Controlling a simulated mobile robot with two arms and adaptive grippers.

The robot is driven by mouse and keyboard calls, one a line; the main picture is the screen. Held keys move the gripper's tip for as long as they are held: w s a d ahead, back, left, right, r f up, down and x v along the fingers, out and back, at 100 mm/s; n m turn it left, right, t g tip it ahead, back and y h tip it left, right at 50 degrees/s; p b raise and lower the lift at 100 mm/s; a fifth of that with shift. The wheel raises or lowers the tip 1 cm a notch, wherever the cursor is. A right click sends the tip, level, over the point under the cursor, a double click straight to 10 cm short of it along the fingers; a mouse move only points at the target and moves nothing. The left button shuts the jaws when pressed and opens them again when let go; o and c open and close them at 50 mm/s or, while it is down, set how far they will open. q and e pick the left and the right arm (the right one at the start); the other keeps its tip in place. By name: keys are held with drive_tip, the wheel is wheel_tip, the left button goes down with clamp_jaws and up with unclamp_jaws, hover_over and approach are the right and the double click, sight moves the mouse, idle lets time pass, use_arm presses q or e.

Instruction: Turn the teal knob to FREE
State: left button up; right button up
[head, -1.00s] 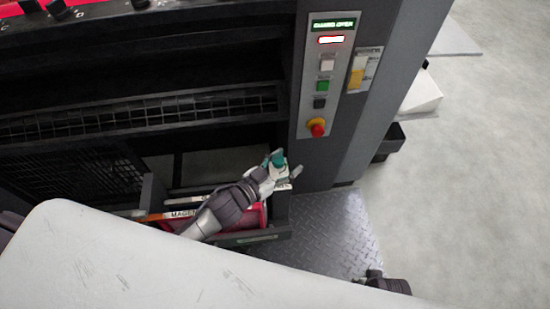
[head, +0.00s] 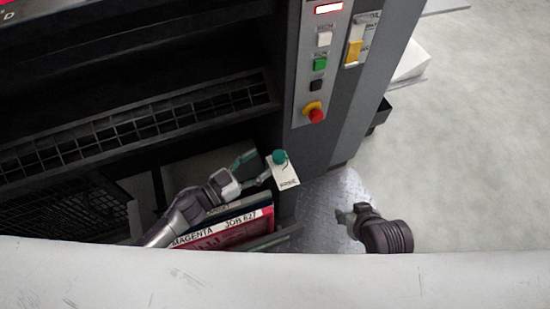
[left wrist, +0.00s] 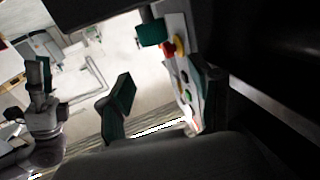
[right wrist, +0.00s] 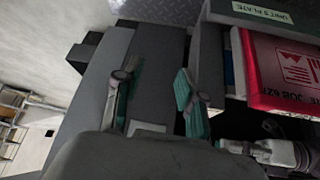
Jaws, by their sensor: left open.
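The teal knob (head: 279,157) is on the press's lower front, above a white label plate (head: 285,176) whose print is too small to read. My left gripper (head: 253,169) is open and empty just left of the knob, its fingers apart from it. In the left wrist view the knob (left wrist: 150,33) shows beyond the open fingers (left wrist: 165,100), near the top. My right gripper (head: 348,214) is over the floor plate, right of the knob. In the right wrist view its fingers (right wrist: 156,97) are spread and empty. The knob's pointing direction is not clear.
A slot below holds a magenta unit (head: 240,229) marked JOB 627. The control panel (head: 305,92) with buttons and a red emergency stop (head: 316,115) stands above. A pale surface (head: 300,280) crosses the front. The floor at right (head: 470,150) is free.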

sight(274, 160)
use_arm(q)
wheel_tip(274, 160, down, 3)
drive_tip(key=b, duration=0.2)
drive_tip(key=shift+f+b, duration=0.15)
drive_tip(key=shift+b, duration=0.15)
drive_tip(key=shift+w+d, duration=0.1)
drive_tip(key=shift+d, duration=0.1)
drive_tip(key=b+x, duration=0.1)
drive_tip(key=x, duration=0.5)
drive_tip(key=shift+w+d+b, duration=0.2)
drive_tip(key=shift+b, duration=0.1)
drive_tip(key=shift+w+d, duration=0.2)
drive_tip(key=shift+d, duration=0.05)
drive_tip(key=c, duration=1.2)
use_arm(e)
drive_tip(key=w+a+r+t+y, duration=0.1)
drive_tip(key=w+r+t, duration=0.2)
drive_tip(key=r, duration=0.3)
drive_tip(key=w+a+r+t, duration=0.1)
drive_tip(key=w+r+t, duration=0.2)
drive_tip(key=r, duration=0.4)
drive_tip(key=shift+a+t+y, duration=0.25)
drive_tip(key=shift+t+y, duration=0.05)
drive_tip(key=shift+y, duration=0.1)
